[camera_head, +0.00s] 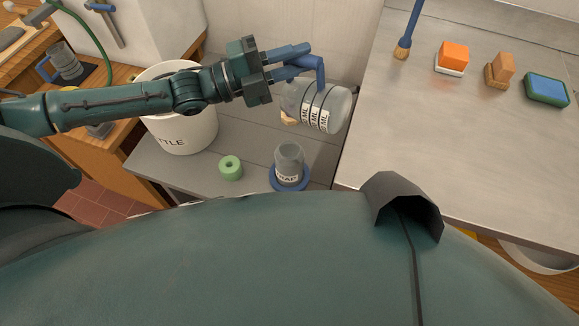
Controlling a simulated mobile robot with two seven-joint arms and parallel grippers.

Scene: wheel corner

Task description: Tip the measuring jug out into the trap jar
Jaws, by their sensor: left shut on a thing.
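My left gripper (293,64) comes in from the left and is shut on the blue handle of the measuring jug (338,108). The jug is clear with white label bands marked ML, and it is held tilted on its side above the grey surface. Something tan shows at the jug's left end. The trap jar (290,163), a small grey see-through jar with a TRAP label, stands upright on a blue round base below and left of the jug. The two look apart. I cannot tell whether anything is pouring. My right gripper is not in view.
At right, a metal worktop (440,130) holds an orange block (453,54), brushes and a blue-green sponge (546,89). Another jug (66,62) stands far left.

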